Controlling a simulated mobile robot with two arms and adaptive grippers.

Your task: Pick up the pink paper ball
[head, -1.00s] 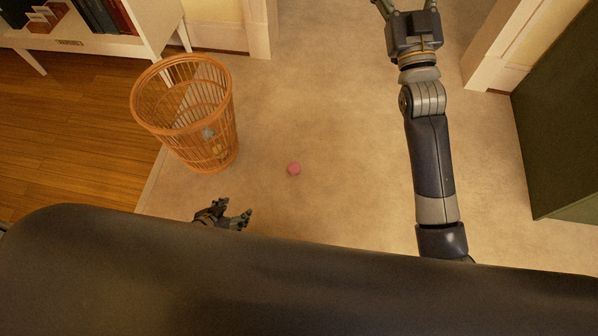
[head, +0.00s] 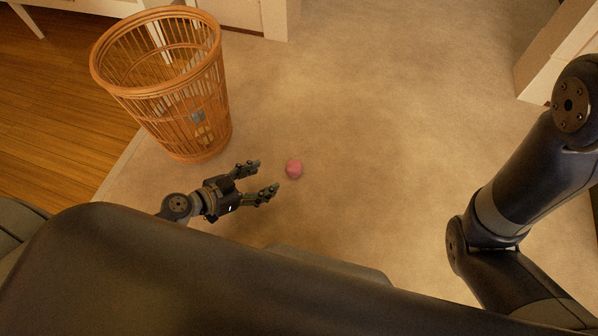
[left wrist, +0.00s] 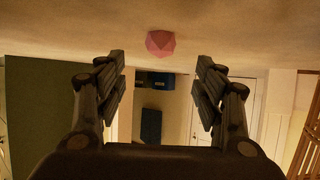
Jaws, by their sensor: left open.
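The pink paper ball (head: 294,169) lies on the beige carpet in the head view. It also shows in the left wrist view (left wrist: 160,43), at the top middle, ahead of the fingertips and between their lines. My left gripper (head: 268,179) is open and empty, low over the carpet just left of the ball, its fingers pointing right toward it. A small gap shows between the fingertips and the ball. My right arm (head: 515,190) is at the right of the head view; its gripper is out of the picture.
A wicker wastebasket (head: 165,90) stands upright behind and left of my left gripper, with a few scraps inside. White furniture and a door frame edge the far side. The carpet (head: 370,110) behind and right of the ball is clear.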

